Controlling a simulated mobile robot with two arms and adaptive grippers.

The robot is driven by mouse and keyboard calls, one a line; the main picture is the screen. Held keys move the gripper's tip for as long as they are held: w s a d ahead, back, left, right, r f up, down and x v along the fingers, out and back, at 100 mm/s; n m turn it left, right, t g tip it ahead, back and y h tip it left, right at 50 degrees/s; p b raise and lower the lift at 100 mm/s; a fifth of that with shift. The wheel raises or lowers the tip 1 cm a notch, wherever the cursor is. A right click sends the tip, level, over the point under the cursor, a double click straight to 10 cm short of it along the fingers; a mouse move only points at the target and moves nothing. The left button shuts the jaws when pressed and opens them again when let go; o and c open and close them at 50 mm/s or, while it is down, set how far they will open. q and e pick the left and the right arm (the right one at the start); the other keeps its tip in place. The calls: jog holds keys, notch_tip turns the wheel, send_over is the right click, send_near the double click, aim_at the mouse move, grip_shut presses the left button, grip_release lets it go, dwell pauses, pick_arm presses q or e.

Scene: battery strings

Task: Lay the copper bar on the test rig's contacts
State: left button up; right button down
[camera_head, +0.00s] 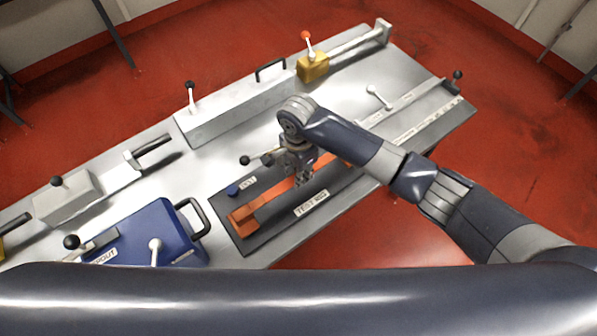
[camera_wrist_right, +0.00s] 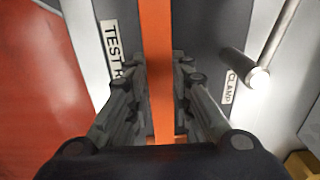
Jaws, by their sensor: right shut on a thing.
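The copper bar (camera_head: 281,188) is a long orange strip over the test rig (camera_head: 285,225), a dark plate labelled "TEST RIG". My right gripper (camera_head: 303,181) points down and is shut on the bar near its middle. In the right wrist view the bar (camera_wrist_right: 157,40) runs lengthwise between the fingers of the gripper (camera_wrist_right: 158,85). An orange contact block (camera_head: 243,221) stands at the rig's left end. The other end is partly hidden by my arm. I cannot tell whether the bar touches the contacts. My left gripper is out of view.
A clamp lever with a black knob (camera_head: 245,160) and a blue button (camera_head: 232,190) are at the rig's back edge. A blue case (camera_head: 150,232) stands to the left. A long grey box (camera_head: 230,108) is behind.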

jog(key=shift+f, duration=0.55)
jog(key=shift+f, duration=0.1)
jog(key=c, duration=1.4)
grip_release()
jog(key=shift+c, duration=0.2)
notch_tip(320, 180, up, 12)
jog(key=b, duration=0.1)
